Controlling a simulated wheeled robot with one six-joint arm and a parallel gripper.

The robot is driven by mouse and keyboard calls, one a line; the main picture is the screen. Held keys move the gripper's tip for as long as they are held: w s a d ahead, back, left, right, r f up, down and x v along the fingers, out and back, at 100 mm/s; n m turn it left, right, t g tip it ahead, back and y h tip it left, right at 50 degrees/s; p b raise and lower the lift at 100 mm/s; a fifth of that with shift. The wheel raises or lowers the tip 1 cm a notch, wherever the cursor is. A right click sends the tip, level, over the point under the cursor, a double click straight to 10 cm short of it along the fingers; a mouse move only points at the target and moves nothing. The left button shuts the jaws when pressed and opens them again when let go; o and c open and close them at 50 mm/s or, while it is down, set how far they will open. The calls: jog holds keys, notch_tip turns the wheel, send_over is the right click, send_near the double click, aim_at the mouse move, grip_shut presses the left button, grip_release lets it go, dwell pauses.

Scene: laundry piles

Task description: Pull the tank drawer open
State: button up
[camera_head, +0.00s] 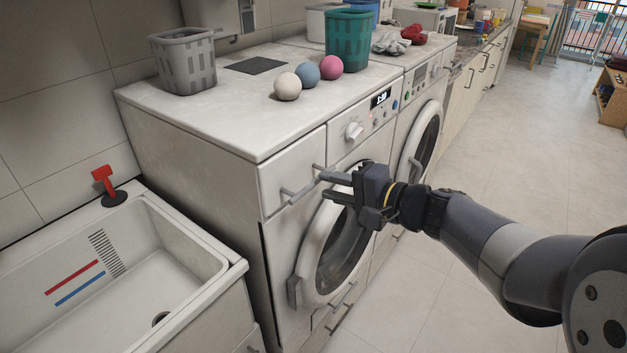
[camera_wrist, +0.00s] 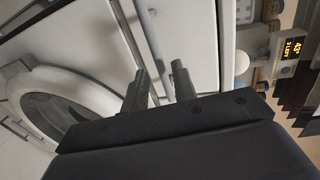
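The tank drawer (camera_head: 273,182) is the white front panel at the upper left of the near washing machine, and it looks shut. Its grey bar handle (camera_head: 299,189) stands out from the panel; the bar also shows in the wrist view (camera_wrist: 149,32). My gripper (camera_head: 324,186) is at the right end of this handle, with its two fingers apart. In the wrist view my gripper (camera_wrist: 160,75) has the bar running between its fingers, with gaps beside it. I cannot tell how deep the bar sits between them.
The round washer door (camera_head: 306,245) is just below my gripper. The control knob (camera_head: 354,131) is above it. Balls and baskets stand on the washer top. The floor (camera_head: 500,190) at the right is clear.

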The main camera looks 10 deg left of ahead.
aim_at(318, 183)
jog(key=shift+x, duration=2.25)
grip_shut()
